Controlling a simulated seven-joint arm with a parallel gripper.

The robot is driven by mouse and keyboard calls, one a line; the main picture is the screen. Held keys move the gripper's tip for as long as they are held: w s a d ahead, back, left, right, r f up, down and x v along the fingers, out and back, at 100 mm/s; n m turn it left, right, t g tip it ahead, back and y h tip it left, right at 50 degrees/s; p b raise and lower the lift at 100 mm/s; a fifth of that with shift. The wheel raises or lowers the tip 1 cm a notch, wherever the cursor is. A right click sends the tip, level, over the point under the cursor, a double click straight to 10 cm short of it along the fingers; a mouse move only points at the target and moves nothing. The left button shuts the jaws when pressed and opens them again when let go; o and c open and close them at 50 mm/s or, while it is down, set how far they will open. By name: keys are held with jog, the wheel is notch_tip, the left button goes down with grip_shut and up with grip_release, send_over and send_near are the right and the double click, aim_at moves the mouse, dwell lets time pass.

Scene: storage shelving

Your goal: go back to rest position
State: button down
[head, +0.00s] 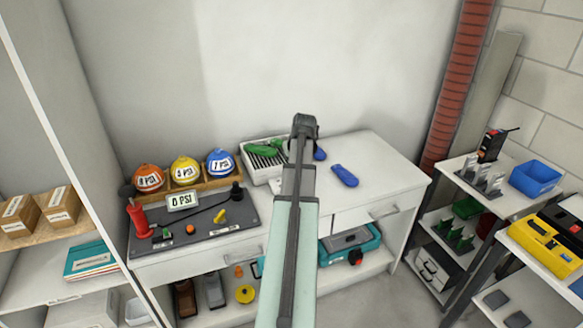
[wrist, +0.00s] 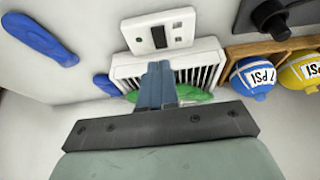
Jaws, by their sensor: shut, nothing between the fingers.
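My gripper (wrist: 158,72) shows in the wrist view with its two blue-grey fingers together and nothing between them. The fingers overlap a white slotted tray (wrist: 200,68) in that view, with a green object (wrist: 190,94) partly hidden behind them. In the head view my arm reaches up over the front of the white workbench, and its dark end stands in front of the bench's back part. The fingers cannot be made out there. The white tray (head: 262,164) with the green object (head: 263,149) is just left of the arm's end.
Blue objects (head: 344,175) lie on the bench (head: 385,158) right of the arm. Orange, yellow and blue domes (head: 220,162) sit in a wooden rack at left, behind a dark mat (head: 205,240) with tools. Shelving (head: 45,238) stands left; a loaded rack (head: 505,205) stands right.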

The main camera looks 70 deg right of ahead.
jog(key=shift+v, duration=1.25)
jog(key=shift+s+a, duration=0.1)
